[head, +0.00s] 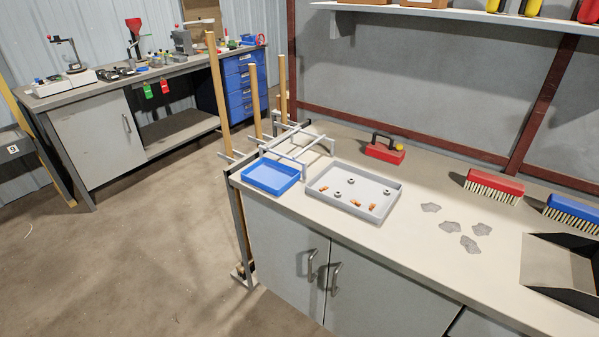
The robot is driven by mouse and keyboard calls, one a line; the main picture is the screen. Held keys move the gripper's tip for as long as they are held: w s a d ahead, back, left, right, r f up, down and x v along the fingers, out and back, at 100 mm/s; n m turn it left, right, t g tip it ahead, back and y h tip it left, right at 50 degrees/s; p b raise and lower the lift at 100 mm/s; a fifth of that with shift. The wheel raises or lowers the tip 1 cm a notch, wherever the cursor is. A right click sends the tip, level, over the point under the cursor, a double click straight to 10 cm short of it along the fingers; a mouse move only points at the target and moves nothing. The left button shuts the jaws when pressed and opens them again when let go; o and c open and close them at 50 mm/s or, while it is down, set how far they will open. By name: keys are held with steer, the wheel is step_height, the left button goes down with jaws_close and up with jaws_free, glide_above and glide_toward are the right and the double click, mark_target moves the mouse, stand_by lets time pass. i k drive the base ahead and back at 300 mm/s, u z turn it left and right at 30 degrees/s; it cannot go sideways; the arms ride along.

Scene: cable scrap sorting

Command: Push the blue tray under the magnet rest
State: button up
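The blue tray (258,182) is shallow and looks empty. It lies flat at the left front corner of the near workbench. A light grey frame of thin bars on short legs (284,156) stands just behind it and looks like the magnet rest. The tray's back edge is close to the frame's front bar; I cannot tell whether any of it lies beneath. My gripper is not in view.
A grey tray (389,206) with nuts and copper-coloured scraps stands right of the blue tray. Grey scrap pieces (451,227), a red brush (494,184), a blue brush (572,212) and a dark bin opening (562,262) lie farther right. Wooden poles (217,80) rise at the bench's left end.

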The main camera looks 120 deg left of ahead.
mark_target(275, 177)
steer(key=u, duration=3.85)
steer(key=k, duration=0.4)
steer(key=z, duration=0.15)
steer(key=i, duration=0.9)
steer(key=z, duration=0.15)
